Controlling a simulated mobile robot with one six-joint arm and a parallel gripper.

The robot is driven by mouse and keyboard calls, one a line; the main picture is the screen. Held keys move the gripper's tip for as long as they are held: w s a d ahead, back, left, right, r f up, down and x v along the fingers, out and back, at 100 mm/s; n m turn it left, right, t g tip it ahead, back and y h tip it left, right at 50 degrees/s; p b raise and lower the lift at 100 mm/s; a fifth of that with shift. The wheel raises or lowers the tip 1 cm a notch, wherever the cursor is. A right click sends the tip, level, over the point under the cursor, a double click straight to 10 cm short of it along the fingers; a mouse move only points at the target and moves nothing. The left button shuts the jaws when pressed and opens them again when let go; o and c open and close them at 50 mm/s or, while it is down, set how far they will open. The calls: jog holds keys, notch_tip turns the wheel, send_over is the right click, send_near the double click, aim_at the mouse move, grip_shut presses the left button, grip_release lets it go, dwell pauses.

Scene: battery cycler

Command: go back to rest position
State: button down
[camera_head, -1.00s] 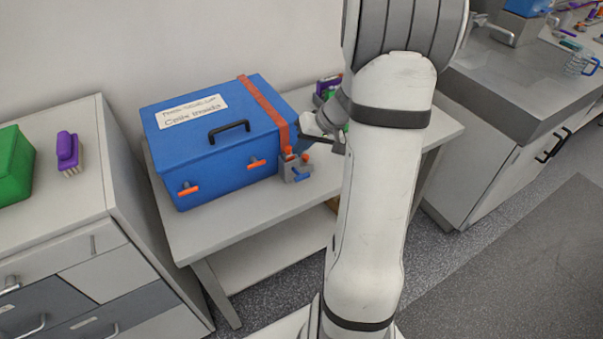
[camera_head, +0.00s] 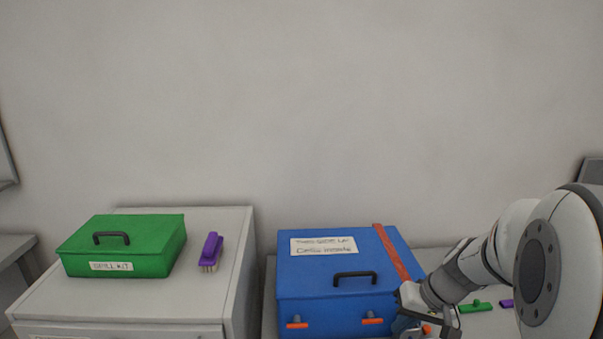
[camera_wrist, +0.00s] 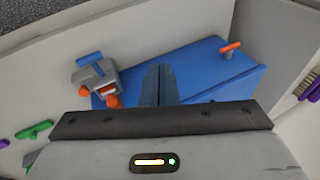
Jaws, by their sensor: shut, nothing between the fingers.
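My gripper (camera_wrist: 159,86) shows in the wrist view with its two dark fingers together and nothing between them, over the blue box (camera_wrist: 200,68). The box is shut, with a white label, a black handle, a red-brown strap and orange latches. A small grey device (camera_wrist: 97,76) with a blue handle and orange knobs stands beside the box in the wrist view.
A green spill kit box (camera_head: 125,246) and a purple brush (camera_head: 211,251) sit on the cabinet (camera_head: 232,262) at left. A green item (camera_head: 475,306) and a purple item (camera_head: 506,303) lie on the table right of the blue box. The wall behind is bare.

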jog(key=s+a+r+h, duration=0.2)
jog(key=s+a, duration=0.1)
jog(key=s, duration=0.4)
jog(key=s+a+r+n+h, duration=0.1)
jog(key=s+a+r+h, duration=0.1)
jog(key=s, duration=0.4)
jog(key=shift+s+a+r, duration=0.35)
jog(key=shift+a+r, duration=0.35)
jog(key=shift+a, duration=0.15)
